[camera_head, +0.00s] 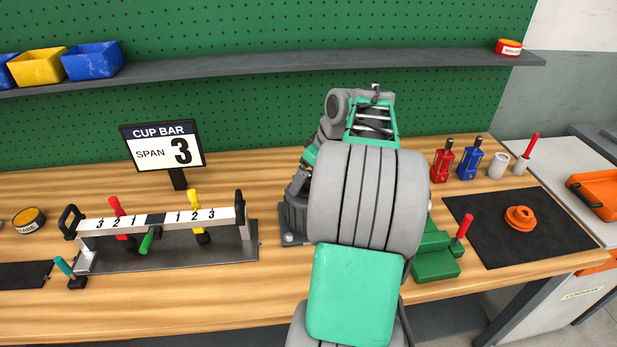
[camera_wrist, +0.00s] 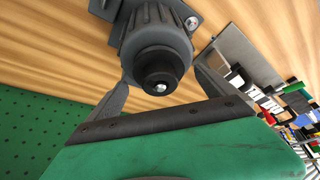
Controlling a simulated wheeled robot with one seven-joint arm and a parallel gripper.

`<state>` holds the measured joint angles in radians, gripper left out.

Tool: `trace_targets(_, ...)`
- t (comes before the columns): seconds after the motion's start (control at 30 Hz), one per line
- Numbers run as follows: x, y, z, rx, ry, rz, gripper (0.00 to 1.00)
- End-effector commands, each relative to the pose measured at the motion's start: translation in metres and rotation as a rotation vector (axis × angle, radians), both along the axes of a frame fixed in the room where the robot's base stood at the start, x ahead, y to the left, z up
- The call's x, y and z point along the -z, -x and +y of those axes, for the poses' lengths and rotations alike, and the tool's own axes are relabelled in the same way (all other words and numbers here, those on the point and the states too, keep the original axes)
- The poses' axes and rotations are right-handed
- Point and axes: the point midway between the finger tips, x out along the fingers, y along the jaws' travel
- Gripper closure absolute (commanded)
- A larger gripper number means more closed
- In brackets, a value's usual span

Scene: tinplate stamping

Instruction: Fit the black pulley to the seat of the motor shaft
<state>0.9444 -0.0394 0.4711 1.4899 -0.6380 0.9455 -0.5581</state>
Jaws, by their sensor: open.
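In the wrist view a grey ribbed motor (camera_wrist: 152,28) points its shaft end toward the camera. A black round piece, which looks like the black pulley (camera_wrist: 157,66), is around the shaft, and the bright shaft tip (camera_wrist: 160,88) shows at its centre. I cannot tell whether it sits fully against the seat. My gripper (camera_wrist: 160,78) is open, with one finger on each side of the black pulley and visible gaps. In the head view my arm hides the pulley and most of the motor; a grey base (camera_head: 294,222) shows beside it.
An orange pulley (camera_head: 519,217) lies on a black mat (camera_head: 490,253) at the right. A green stepped fixture (camera_head: 436,262) with a red handle stands beside my arm. A cup bar gauge (camera_head: 165,222) and a sign (camera_head: 163,146) stand left. A shelf (camera_head: 300,64) runs along the green pegboard.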

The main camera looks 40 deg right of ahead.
Motion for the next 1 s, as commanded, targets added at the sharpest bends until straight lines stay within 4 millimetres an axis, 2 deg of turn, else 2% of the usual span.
trace_targets(0.2, -0.043, 0.017, -0.005, 0.001, 0.006, -0.001, 0.05)
trace_targets(0.33, -0.060, 0.024, -0.005, 0.002, 0.004, -0.001, 0.05)
trace_targets(0.9, -0.063, 0.025, -0.005, -0.001, 0.003, -0.001, 0.05)
trace_targets(0.97, -0.065, 0.017, 0.014, -0.001, 0.000, 0.002, 0.05)
trace_targets(1.0, -0.065, 0.011, 0.032, 0.002, -0.005, 0.006, 0.05)
